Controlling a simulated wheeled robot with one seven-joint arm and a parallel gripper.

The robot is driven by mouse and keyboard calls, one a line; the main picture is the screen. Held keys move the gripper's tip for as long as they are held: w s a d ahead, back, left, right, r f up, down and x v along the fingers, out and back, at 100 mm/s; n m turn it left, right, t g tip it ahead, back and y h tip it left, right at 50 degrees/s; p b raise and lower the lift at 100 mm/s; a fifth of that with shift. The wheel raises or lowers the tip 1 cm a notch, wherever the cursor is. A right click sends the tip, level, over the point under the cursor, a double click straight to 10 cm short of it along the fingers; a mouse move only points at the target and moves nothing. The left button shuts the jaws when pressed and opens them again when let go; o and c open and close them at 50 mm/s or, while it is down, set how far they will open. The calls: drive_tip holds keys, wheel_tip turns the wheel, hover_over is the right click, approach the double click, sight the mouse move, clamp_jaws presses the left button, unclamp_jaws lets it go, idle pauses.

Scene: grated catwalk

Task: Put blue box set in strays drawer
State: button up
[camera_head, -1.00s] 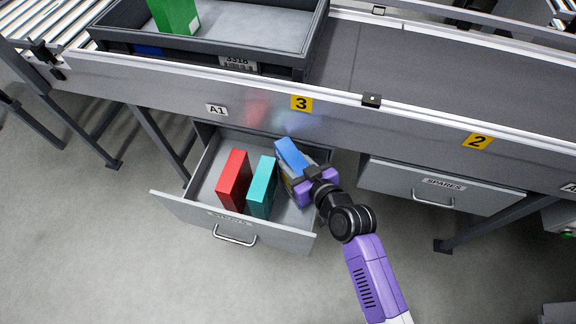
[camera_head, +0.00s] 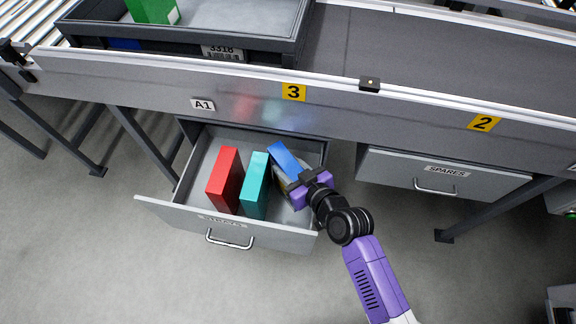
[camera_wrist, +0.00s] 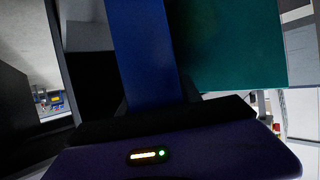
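The strays drawer (camera_head: 182,219) is pulled open under the conveyor in the head view; its label is hard to read. A blue box (camera_head: 283,158) is in the drawer's right part, tilted, its lower part hidden by my gripper. My gripper (camera_head: 288,179) reaches in from the right and appears shut on it. In the wrist view the blue box (camera_wrist: 146,50) runs up from between the fingers, and a teal box is close on its right (camera_wrist: 235,45). Whether the blue box touches the drawer floor is hidden.
A red box (camera_head: 224,180) and the teal box (camera_head: 256,187) stand in the drawer left of the blue one. The shut spares drawer (camera_head: 400,172) is to the right. A grey tray (camera_head: 180,45) with a green box (camera_head: 152,11) sits on the conveyor above.

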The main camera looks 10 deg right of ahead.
drive_tip(key=o, duration=0.4)
drive_tip(key=shift+o, duration=0.2)
drive_tip(key=shift+r, duration=0.1)
drive_tip(key=p+v, duration=0.2)
drive_tip(key=v, duration=1)
